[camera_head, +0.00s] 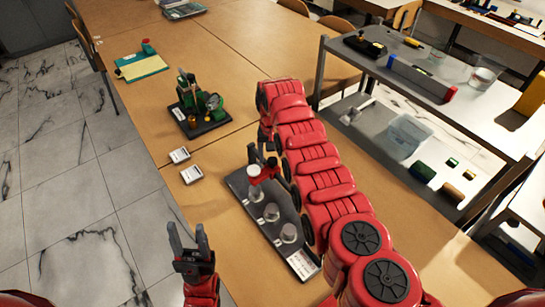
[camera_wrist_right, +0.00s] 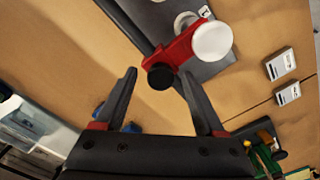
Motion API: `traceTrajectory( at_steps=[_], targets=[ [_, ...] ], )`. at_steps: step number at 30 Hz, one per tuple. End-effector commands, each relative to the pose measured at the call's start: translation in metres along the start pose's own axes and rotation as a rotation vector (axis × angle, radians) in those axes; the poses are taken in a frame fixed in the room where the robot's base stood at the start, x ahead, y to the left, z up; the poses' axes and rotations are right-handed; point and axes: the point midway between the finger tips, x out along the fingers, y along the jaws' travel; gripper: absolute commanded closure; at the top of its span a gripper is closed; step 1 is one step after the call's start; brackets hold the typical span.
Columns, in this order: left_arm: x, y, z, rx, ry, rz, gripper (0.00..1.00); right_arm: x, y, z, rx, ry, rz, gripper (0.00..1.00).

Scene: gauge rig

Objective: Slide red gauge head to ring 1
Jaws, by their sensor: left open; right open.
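The red gauge head (camera_head: 265,172) sits at the far end of the dark rig base (camera_head: 238,183), above a metal cylinder. In the right wrist view the red gauge head (camera_wrist_right: 183,48) shows a white round dial and a black knob (camera_wrist_right: 160,77). My right gripper (camera_wrist_right: 158,74) is open, and the knob appears between its fingertips; I cannot tell whether they touch it. In the head view my right gripper (camera_head: 262,157) is partly hidden by its own wrist. My left gripper (camera_head: 188,238) is open and empty, left of the rig. Ring numbers are not readable.
A grey shelf cart (camera_head: 480,122) stands at the right. My right arm hides the rig's right side.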

Motion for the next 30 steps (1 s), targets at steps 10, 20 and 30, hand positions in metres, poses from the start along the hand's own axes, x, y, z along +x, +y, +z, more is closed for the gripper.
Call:
traceTrajectory(
  at_steps=[10, 20, 30],
  targets=[
    [-0.017, 0.001, 0.003, 0.0, 0.0, 0.0, 0.5, -0.047, -0.001, -0.002, 0.0, 0.007, -0.003, 0.28],
    [-0.032, 0.002, 0.005, 0.0, 0.0, 0.0, 0.5, -0.116, -0.001, 0.0, -0.001, 0.003, -0.001, 0.28],
    [0.019, -0.001, -0.003, 0.0, 0.0, 0.0, 0.5, -0.17, 0.0, 0.0, 0.0, 0.001, 0.0, 0.28]
  ],
)
